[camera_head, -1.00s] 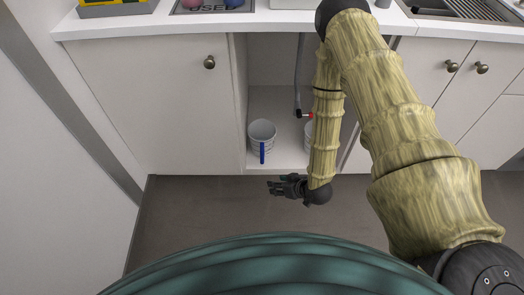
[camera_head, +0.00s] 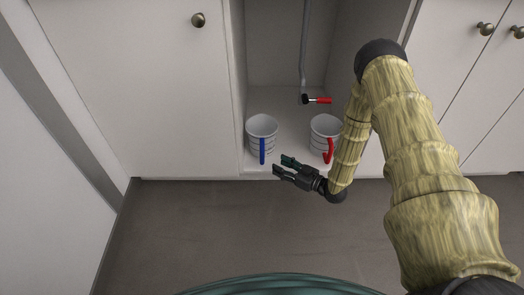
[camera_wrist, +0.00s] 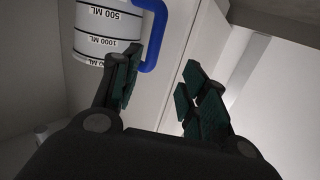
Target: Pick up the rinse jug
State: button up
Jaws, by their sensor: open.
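Two white jugs stand on the floor of the open cupboard bay. The left jug (camera_head: 261,126) has a blue handle, and the right jug (camera_head: 324,128) has a red handle. I cannot tell from the pictures which one is the rinse jug. My gripper (camera_head: 283,165) is open and empty, just in front of and below the jugs, pointing left. In the wrist view the blue-handled jug (camera_wrist: 100,32) shows at the upper left with volume markings, beyond the left finger. The gripper (camera_wrist: 160,80) is apart from its blue handle (camera_wrist: 158,40).
A grey pipe with a red-handled valve (camera_head: 318,100) hangs in the bay behind the jugs. Closed cupboard doors (camera_head: 140,90) flank the opening on both sides. The floor (camera_head: 230,230) in front is clear.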

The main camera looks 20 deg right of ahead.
aim_at(262, 155)
jog(key=shift+n+y, duration=0.5)
jog(key=shift+y, duration=0.1)
jog(key=w+a+b, duration=0.1)
jog(key=w+b, duration=0.1)
jog(key=w, duration=0.1)
jog(key=w+a+f+b, duration=0.1)
jog(key=w+a+b, duration=0.1)
jog(key=b, duration=0.1)
jog(key=w+a+f+b, duration=0.1)
jog(key=w+a+b, duration=0.1)
jog(key=w+b, duration=0.1)
jog(key=shift+w+a+f, duration=0.1)
jog(key=shift+w, duration=0.2)
jog(key=shift+w+a, duration=0.2)
jog(key=shift+w, duration=0.05)
jog(key=shift+r, duration=0.2)
jog(key=shift+c, duration=0.3)
grip_shut()
